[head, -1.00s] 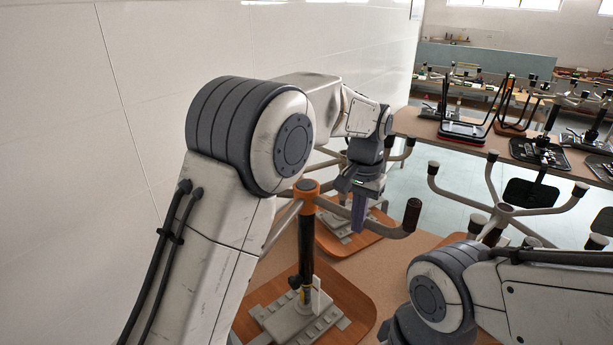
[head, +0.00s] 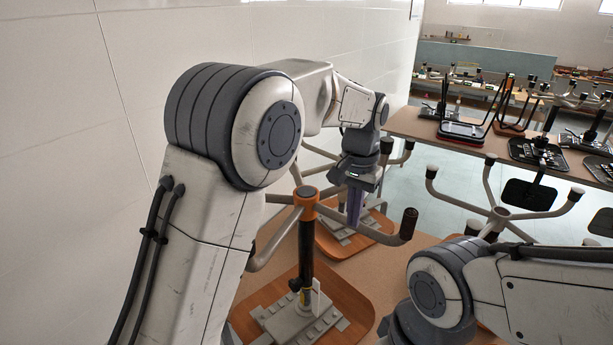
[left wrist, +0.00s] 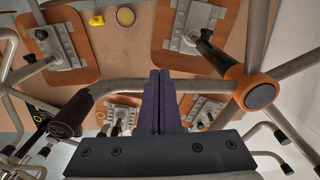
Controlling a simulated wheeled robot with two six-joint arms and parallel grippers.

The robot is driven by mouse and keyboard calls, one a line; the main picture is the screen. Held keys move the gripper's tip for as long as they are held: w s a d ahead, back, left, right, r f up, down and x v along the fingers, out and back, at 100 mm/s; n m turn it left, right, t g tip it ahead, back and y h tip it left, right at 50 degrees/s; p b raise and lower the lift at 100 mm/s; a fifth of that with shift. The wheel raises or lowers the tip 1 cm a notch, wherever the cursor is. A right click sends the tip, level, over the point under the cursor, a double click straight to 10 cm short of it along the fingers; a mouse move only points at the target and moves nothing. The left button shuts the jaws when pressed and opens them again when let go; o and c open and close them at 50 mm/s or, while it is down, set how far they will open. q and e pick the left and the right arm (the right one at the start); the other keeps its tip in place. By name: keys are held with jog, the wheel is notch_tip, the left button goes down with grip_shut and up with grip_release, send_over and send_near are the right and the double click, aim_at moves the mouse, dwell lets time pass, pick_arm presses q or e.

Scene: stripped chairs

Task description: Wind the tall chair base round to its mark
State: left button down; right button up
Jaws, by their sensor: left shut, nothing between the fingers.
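The tall chair base has an orange hub (head: 306,192) on a dark upright post (head: 306,250), with grey spokes around it. One spoke ends in a brown tip (head: 408,222); hub (left wrist: 258,92) and brown tip (left wrist: 66,115) also show in the left wrist view. My left gripper (head: 354,222) is shut and empty, pointing down at that spoke between hub and tip. In the left wrist view its purple fingers (left wrist: 160,75) cross the spoke; I cannot tell whether they touch. A small white upright piece (head: 317,303) stands beside the post. My right gripper is out of view.
The post stands on a grey plate on a wooden board (head: 352,298). A second board (head: 372,236) lies behind. More upturned chair bases (head: 500,214) stand at the right, and a table (head: 415,125) with chair parts is behind. A white wall (head: 150,100) bounds the left.

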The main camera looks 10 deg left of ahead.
pick_arm(q)
notch_tip(320, 180, up, 11)
jog(key=shift+r, duration=0.2)
dwell(0.4)
jog(key=shift+f, duration=0.1)
